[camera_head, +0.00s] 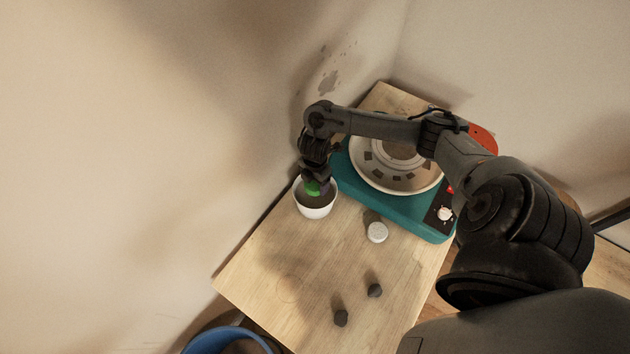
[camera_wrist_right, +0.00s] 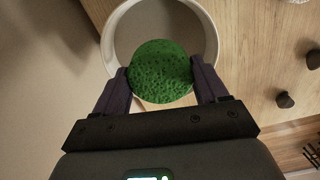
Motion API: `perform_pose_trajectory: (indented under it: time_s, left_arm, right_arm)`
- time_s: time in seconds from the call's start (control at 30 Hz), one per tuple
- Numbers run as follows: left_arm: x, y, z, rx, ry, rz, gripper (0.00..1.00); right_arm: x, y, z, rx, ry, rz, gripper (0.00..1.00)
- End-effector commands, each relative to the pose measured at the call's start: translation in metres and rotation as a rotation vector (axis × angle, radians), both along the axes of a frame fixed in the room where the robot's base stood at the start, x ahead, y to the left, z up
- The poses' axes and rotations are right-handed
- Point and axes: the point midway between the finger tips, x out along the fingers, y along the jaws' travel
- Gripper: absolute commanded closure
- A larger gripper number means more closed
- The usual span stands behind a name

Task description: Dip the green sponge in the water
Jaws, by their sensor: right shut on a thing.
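The green sponge (camera_head: 312,188) is held at the mouth of a white bowl (camera_head: 316,209) on the wooden table. In the right wrist view the round green sponge (camera_wrist_right: 160,72) sits between the two fingers of my right gripper (camera_wrist_right: 161,85), which is shut on it. The white bowl (camera_wrist_right: 122,30) is around and below the sponge in that view. The water cannot be made out, and I cannot tell how deep the sponge is in the bowl. My left gripper is not in view.
A teal pottery wheel (camera_head: 407,213) stands right of the bowl, under my right arm. A white round piece (camera_head: 377,232) and two small dark pieces (camera_head: 375,290) (camera_head: 341,318) lie on the table (camera_head: 270,270). A blue bucket (camera_head: 225,340) is at the bottom edge. A wall is close on the left.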

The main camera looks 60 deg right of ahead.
Motion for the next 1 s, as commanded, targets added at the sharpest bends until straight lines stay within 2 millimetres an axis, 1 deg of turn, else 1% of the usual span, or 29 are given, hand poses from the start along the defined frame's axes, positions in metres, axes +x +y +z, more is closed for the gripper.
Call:
perform_pose_trajectory:
  time_s: [0.03, 0.1, 0.63, 1.0]
  left_arm:
    - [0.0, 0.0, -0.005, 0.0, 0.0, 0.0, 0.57]
    - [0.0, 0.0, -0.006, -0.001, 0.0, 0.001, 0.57]
    - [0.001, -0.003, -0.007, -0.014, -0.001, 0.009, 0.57]
    - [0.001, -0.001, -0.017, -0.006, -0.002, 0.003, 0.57]
  right_arm:
    - [0.0, 0.0, -0.004, 0.0, 0.0, 0.0, 0.42]
    - [0.0, 0.0, -0.005, 0.0, 0.0, 0.0, 0.42]
    - [0.0, 0.0, -0.008, 0.0, 0.0, -0.001, 0.42]
    - [0.0, 0.0, -0.025, 0.0, 0.0, -0.001, 0.42]
